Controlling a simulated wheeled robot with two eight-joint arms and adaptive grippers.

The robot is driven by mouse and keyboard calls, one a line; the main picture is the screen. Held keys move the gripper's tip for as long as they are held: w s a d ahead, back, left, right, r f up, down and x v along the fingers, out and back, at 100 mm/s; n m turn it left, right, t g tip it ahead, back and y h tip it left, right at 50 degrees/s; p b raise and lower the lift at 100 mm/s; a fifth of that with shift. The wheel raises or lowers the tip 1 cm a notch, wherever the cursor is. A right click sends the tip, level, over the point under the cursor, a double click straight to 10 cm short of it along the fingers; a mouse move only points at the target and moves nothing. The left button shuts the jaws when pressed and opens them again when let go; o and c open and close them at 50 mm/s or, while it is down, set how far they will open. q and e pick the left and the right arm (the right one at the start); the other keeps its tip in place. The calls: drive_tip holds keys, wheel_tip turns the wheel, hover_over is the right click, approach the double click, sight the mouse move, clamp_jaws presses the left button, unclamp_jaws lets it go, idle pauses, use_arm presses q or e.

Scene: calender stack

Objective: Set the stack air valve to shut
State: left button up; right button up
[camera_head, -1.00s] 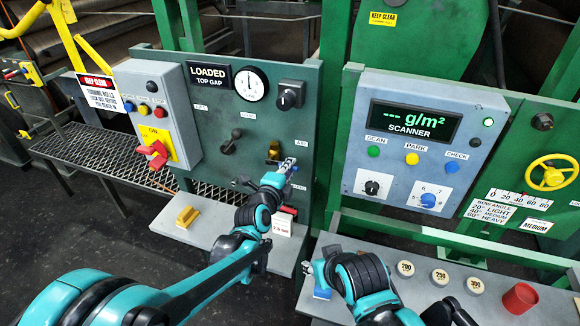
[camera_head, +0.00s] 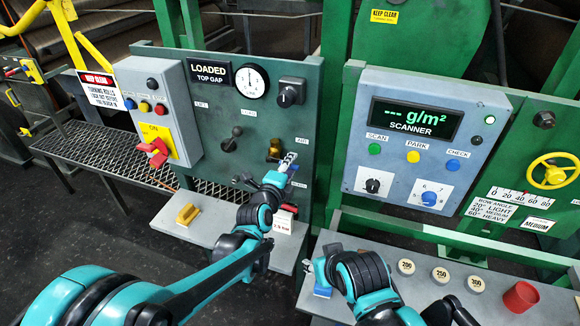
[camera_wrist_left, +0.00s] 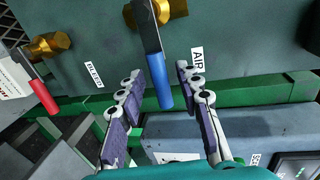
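The stack air valve has a brass body (camera_head: 274,149) on the green panel, beside the AIR label. In the left wrist view its brass body (camera_wrist_left: 172,10) carries a metal lever with a blue grip (camera_wrist_left: 161,82). The lever runs away from the body, along the picture's vertical. My left gripper (camera_head: 290,162) is at this valve. In the left wrist view its two fingers (camera_wrist_left: 157,88) are apart, one on each side of the blue grip; I see gaps on both sides. My right gripper (camera_head: 318,274) is low at the front, above the right ledge; its fingers are unclear.
A bleed valve with a red handle (camera_wrist_left: 44,97) is close by. A black lever (camera_head: 231,139), a knob (camera_head: 288,94) and a gauge (camera_head: 251,80) share the panel. A yellow block (camera_head: 187,214) lies on the left ledge. The scanner box (camera_head: 420,150) stands to the right.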

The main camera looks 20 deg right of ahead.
use_arm(q)
drive_tip(key=v, duration=1.2)
drive_tip(key=s+a+f+n+g+y, duration=0.2)
drive_tip(key=s+a+n+y, duration=0.1)
drive_tip(key=s+a+n, duration=0.3)
drive_tip(key=s+a+f+n+g+y, duration=0.2)
drive_tip(key=s+a+n, duration=0.4)
drive_tip(key=a+n, duration=0.4)
drive_tip(key=s+a+f+n+g+y, duration=0.2)
drive_tip(key=s+a+n, duration=0.4)
drive_tip(key=a+n, duration=0.3)
drive_tip(key=a+f+y, duration=0.1)
drive_tip(key=a+f, duration=0.1)
drive_tip(key=a, duration=0.2)
drive_tip(key=shift+s+a+f+y, duration=0.2)
drive_tip(key=shift+s+y, duration=0.1)
drive_tip(key=shift+y, duration=0.1)
